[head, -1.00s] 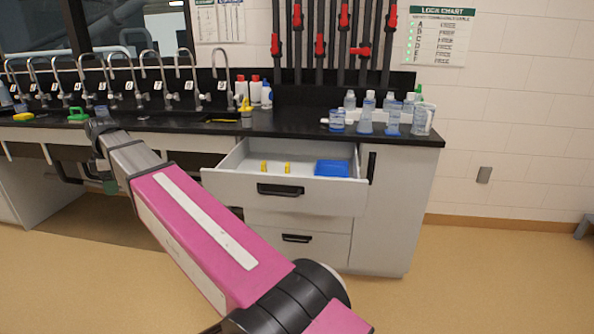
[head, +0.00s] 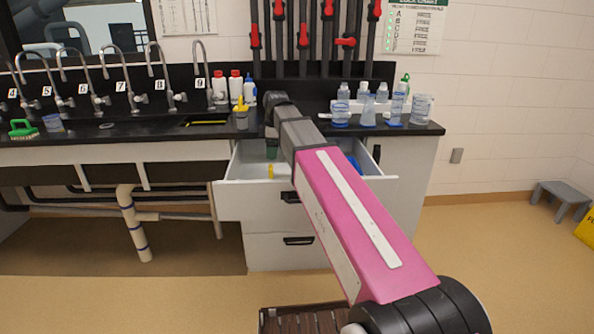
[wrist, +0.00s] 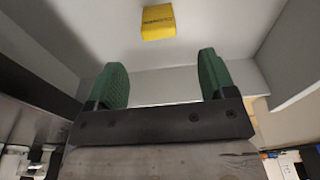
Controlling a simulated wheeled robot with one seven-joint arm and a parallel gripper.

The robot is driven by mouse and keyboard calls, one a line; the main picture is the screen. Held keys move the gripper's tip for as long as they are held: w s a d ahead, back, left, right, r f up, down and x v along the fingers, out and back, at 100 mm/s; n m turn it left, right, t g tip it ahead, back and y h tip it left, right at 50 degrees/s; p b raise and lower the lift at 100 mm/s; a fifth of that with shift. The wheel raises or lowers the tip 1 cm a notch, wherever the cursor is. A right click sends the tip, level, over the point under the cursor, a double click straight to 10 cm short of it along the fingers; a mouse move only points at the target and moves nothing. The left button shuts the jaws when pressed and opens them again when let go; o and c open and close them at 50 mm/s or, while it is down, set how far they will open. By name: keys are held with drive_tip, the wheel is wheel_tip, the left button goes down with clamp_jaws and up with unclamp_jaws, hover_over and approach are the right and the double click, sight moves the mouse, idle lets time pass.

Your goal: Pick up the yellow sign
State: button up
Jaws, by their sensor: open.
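A small yellow sign (wrist: 158,22) with dark lettering lies in the open drawer, at the top of the wrist view. In the head view a small yellow piece (head: 270,172) shows in the drawer (head: 252,199); I cannot tell whether it is the same one. My gripper (wrist: 163,78) is open and empty, its two green fingers apart, with the sign beyond the fingertips. In the head view a green fingertip (head: 271,148) shows above the drawer's left part. My arm covers much of the drawer there.
A blue item (head: 353,163) is partly visible in the drawer. Bottles and beakers (head: 368,110) stand on the black counter (head: 435,129) above. A grey stool (head: 562,198) and a cut-off yellow object (head: 587,231) stand at far right. Floor right of the cabinet is open.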

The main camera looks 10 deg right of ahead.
sight(271, 174)
drive_tip(key=f, duration=0.5)
drive_tip(key=shift+w+d+f, duration=0.1)
drive_tip(key=shift+w+d, duration=0.1)
drive_tip(key=shift+d, duration=0.05)
drive_tip(key=shift+s+a+f, duration=0.1)
drive_tip(key=shift+a+f, duration=0.15)
drive_tip(key=shift+f, duration=0.65)
drive_tip(key=shift+w+a+f, duration=0.1)
drive_tip(key=shift+a+f, duration=0.15)
drive_tip(key=shift+f, duration=0.65)
drive_tip(key=shift+s+a+f, duration=0.1)
drive_tip(key=shift+a+f, duration=0.15)
drive_tip(key=shift+f, duration=0.65)
drive_tip(key=c, duration=1)
